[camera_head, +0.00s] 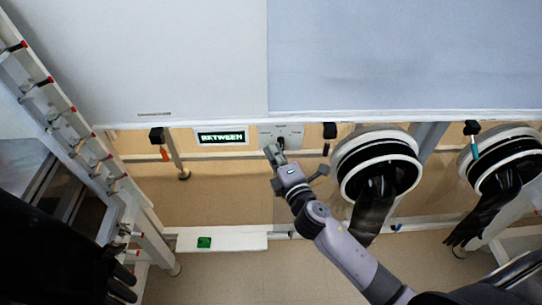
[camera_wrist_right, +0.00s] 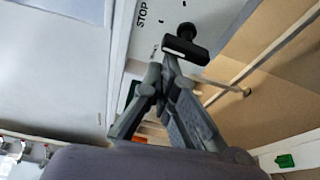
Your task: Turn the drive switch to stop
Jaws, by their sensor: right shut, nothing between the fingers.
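The drive switch (camera_head: 281,141) is a small black handle on a pale plate (camera_head: 295,132) under the white cabinet front. In the right wrist view its black handle (camera_wrist_right: 187,46) sticks out of the plate, with the word STOP printed on the plate to the upper left. My right gripper (camera_head: 271,150) is shut and empty, its fingertips right at the handle. In the right wrist view the closed fingertips (camera_wrist_right: 170,62) overlap the handle's near edge; I cannot tell whether they touch. A display (camera_head: 221,137) left of the plate reads BETWEEN.
Black gloves hang from round ports (camera_head: 377,165) on the right; the nearest is close beside my right arm. A tag (camera_head: 163,152) hangs left of the display. A green button (camera_head: 204,242) sits on a low white ledge. A rack (camera_head: 75,120) stands at the left.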

